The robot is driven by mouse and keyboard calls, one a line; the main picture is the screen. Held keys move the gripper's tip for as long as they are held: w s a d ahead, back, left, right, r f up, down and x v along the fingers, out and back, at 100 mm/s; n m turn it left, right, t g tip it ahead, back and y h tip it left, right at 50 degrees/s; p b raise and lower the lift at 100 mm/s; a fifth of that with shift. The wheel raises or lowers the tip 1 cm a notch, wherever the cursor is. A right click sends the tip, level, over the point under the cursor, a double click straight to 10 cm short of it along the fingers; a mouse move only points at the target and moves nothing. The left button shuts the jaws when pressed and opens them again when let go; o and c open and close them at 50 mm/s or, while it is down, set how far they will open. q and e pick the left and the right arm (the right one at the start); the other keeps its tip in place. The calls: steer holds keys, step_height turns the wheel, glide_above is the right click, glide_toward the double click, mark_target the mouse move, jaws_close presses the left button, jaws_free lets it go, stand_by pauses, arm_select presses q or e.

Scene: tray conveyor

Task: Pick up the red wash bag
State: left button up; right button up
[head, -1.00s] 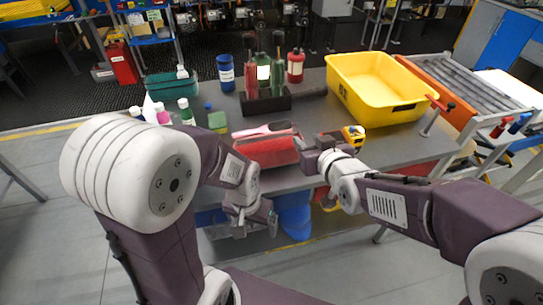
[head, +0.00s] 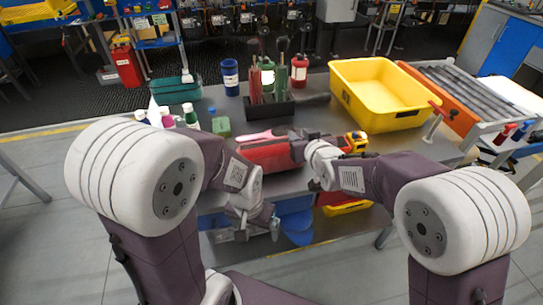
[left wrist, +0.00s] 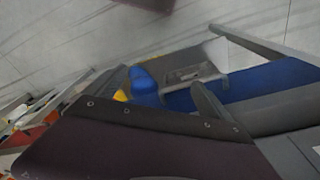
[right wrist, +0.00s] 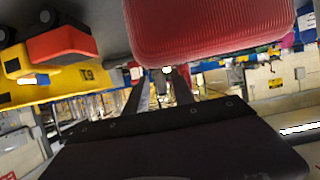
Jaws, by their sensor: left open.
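The red wash bag (head: 266,156) lies on the grey table near its front edge, with a pink-handled brush behind it. In the right wrist view, its ribbed red side (right wrist: 205,28) fills the top centre. My right gripper (head: 299,145) is at the bag's right end. In its wrist view the two fingers (right wrist: 160,88) stand apart with a gap between them, close to the bag; I cannot tell whether they touch it. My left gripper (head: 262,224) is open and empty, low in front of the table edge, away from the bag.
A yellow tape measure (head: 355,142) lies right of my right gripper. A yellow bin (head: 385,118) stands at the back right, a dark holder with bottles (head: 268,106) behind the bag. Several small bottles and a green block (head: 221,126) are on the left. Blue bins (head: 295,220) sit below.

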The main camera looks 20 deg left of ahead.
jaws_close()
stand_by(1.2)
